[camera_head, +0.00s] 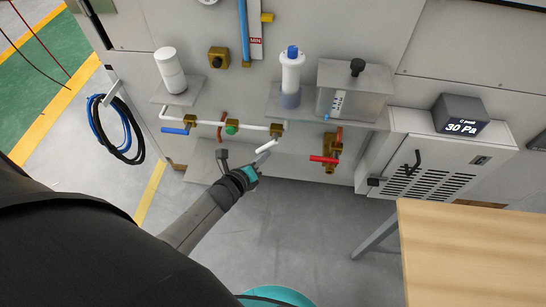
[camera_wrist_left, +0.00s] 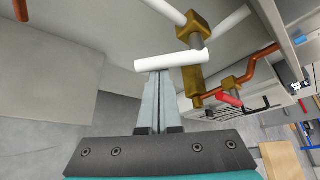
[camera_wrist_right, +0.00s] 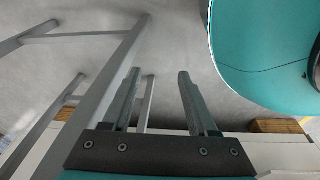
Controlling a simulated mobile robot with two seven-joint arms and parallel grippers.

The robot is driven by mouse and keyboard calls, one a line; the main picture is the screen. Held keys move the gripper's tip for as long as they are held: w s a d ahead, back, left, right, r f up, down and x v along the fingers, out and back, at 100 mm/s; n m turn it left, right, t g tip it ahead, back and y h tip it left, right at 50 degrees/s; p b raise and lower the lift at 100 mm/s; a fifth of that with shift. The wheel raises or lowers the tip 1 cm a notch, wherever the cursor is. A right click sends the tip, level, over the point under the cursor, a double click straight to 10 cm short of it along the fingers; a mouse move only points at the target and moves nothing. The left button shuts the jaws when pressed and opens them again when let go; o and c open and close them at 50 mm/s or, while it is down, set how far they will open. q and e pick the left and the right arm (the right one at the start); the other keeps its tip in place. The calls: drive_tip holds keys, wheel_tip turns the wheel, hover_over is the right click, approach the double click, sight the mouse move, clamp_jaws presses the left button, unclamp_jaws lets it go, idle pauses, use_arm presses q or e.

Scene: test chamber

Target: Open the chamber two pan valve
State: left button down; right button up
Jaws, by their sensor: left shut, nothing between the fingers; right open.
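A white lever handle (camera_head: 266,146) sits below a brass valve (camera_head: 276,129) on the pipe under the wall shelves. My left gripper (camera_head: 263,159) is shut and empty, with its fingertips just below this handle. In the left wrist view the white handle (camera_wrist_left: 171,60) lies across the closed fingertips (camera_wrist_left: 157,75); I cannot tell whether they touch. The brass valve (camera_wrist_left: 194,27) is just behind it. Other valves have a blue handle (camera_head: 175,131), a green part (camera_head: 232,127) and a red handle (camera_head: 324,159). No label shows which is the chamber two pan valve. My right gripper (camera_wrist_right: 158,75) is open and empty.
A wooden table (camera_head: 475,245) stands at the right front. A cabinet (camera_head: 430,155) with a "30 Pa" display (camera_head: 461,115) is behind it. Blue and black hoses (camera_head: 115,130) hang at left. In the right wrist view, grey metal legs (camera_wrist_right: 110,75) are close to the right fingers.

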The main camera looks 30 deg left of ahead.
use_arm(q)
drive_tip(key=r+m+y+p, duration=0.1)
drive_tip(key=a+m+g+y+p, duration=0.1)
drive_tip(key=shift+s+a+r+m, duration=0.1)
drive_tip(key=shift+a+r+m, duration=0.05)
drive_tip(key=shift+r+m, duration=0.2)
drive_tip(key=shift+r+m+y+p, duration=0.2)
drive_tip(key=shift+m+y+p, duration=0.1)
drive_tip(key=shift+y, duration=0.2)
drive_tip(key=shift+s+a+r+m+g+y+p, duration=0.1)
drive_tip(key=shift+a+r+m+g+y+p, duration=0.15)
drive_tip(key=shift+r+m+g+y+p, duration=0.55)
use_arm(e)
drive_tip(key=s+d, duration=0.2)
drive_tip(key=s, duration=0.4)
drive_tip(key=shift+s+d+r, duration=0.15)
drive_tip(key=shift+d+r, duration=0.1)
drive_tip(key=shift+r, duration=0.05)
use_arm(q)
drive_tip(key=shift+f, duration=0.25)
drive_tip(key=shift+s+r, duration=0.1)
use_arm(e)
drive_tip(key=shift+s+r, duration=0.15)
